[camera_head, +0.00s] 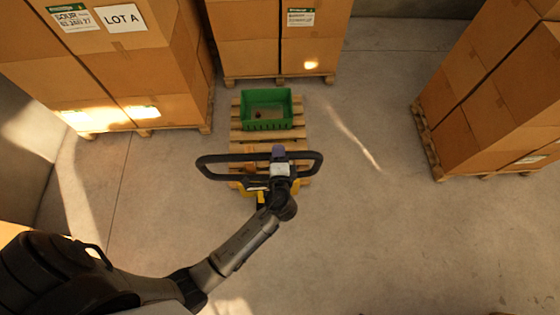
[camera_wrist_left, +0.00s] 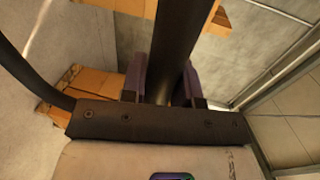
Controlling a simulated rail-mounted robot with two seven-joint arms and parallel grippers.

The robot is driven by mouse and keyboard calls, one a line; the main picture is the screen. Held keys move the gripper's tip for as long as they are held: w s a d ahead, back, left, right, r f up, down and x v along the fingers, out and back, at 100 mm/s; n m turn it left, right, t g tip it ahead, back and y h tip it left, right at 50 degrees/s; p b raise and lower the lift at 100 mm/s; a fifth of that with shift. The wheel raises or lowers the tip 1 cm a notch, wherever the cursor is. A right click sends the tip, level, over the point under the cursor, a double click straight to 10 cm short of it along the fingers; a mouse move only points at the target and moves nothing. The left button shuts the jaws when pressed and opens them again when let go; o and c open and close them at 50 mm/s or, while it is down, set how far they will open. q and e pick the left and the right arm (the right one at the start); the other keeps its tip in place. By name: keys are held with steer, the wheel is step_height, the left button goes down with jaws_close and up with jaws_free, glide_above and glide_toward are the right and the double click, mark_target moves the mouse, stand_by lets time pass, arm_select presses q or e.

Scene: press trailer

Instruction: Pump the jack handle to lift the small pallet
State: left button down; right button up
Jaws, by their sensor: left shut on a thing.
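The jack handle (camera_head: 222,158) is a black loop in the middle of the head view, above the yellow body of the pallet jack (camera_head: 240,187). My left gripper (camera_head: 278,153) is shut on the handle's bar near its middle. In the left wrist view, the purple fingers of my left gripper (camera_wrist_left: 162,82) stand on either side of the black bar of the handle (camera_wrist_left: 174,45). The small wooden pallet (camera_head: 296,143) lies behind the handle and carries a green crate (camera_head: 266,124). Whether the pallet is off the floor cannot be told. My right gripper is not in view.
Cartons on a pallet, marked LOT A (camera_head: 122,18), stand at the left. More stacked cartons (camera_head: 280,55) stand behind the crate, and another stack (camera_head: 490,90) stands at the right. The concrete floor (camera_head: 400,230) is clear in front and to the right.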

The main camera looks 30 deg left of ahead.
arm_select(q)
steer(key=s+d+f+b, duration=0.45)
steer(key=s+d, duration=0.45)
steer(key=s, duration=0.3)
steer(key=s+d+f+b, duration=0.3)
steer(key=s+d+b, duration=0.2)
steer(key=s+d, duration=0.65)
steer(key=w+a+r+p, duration=0.4)
steer(key=w+a+p, duration=0.1)
steer(key=w+a, duration=0.7)
steer(key=w+a+r+p, duration=0.4)
steer(key=w+a+p, duration=0.2)
steer(key=w+a, duration=0.6)
steer(key=w, duration=0.5)
steer(key=shift+w+a, duration=0.15)
steer(key=shift+a, duration=0.15)
steer(key=shift+r, duration=0.1)
